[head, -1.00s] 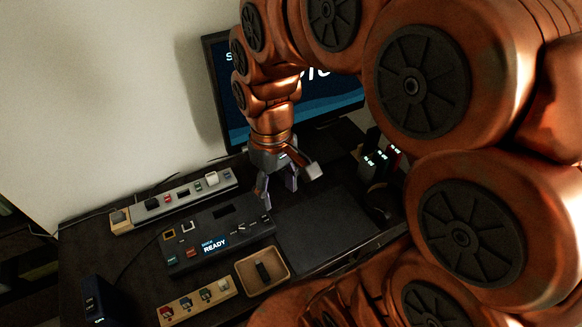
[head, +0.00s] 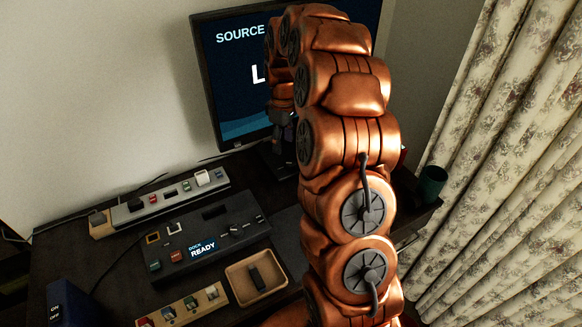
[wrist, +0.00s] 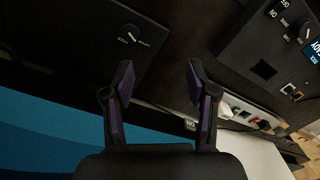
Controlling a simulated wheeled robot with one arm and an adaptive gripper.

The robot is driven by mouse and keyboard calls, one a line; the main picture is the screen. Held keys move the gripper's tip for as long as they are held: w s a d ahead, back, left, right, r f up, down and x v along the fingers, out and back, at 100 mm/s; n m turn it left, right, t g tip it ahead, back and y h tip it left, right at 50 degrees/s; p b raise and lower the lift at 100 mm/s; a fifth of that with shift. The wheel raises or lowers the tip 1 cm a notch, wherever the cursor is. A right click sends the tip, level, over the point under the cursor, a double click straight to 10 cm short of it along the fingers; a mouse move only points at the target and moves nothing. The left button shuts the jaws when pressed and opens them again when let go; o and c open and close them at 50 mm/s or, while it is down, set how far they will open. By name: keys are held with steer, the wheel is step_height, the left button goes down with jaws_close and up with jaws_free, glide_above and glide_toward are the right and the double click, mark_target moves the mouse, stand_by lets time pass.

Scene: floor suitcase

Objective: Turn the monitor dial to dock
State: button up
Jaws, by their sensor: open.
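The monitor (head: 235,105) stands at the back, its screen showing "SOURCE" and a large "L" before my arm covers the rest. In the wrist view, its blue screen (wrist: 60,135) fills the lower left. A round black dial (wrist: 132,33) sits on a dark panel at the upper left, with small white labels beside it; I cannot read its setting. My gripper (wrist: 161,75) is open and empty, its fingers apart from the dial, which lies beyond the left fingertip. In the head view my gripper (head: 282,125) is in front of the monitor, partly hidden by my arm.
The black dock (head: 210,235) reading "READY" has its own knob (wrist: 304,28). A power strip (head: 165,200) lies behind it. A wooden tray (head: 232,283) holds a dark stick. A wooden block with coloured pieces (head: 180,312) is at the front. A green cup (head: 431,185) stands at right.

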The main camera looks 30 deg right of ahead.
glide_above(291, 163)
step_height(291, 163, down, 5)
steer(key=shift+d+r+b, duration=0.1)
steer(key=shift+r+b, duration=0.05)
steer(key=shift+b, duration=0.25)
step_height(291, 163, down, 8)
steer(key=shift+s+r+p, duration=0.1)
steer(key=shift+r+p, duration=0.15)
steer(key=shift+p, duration=0.7)
jaws_close()
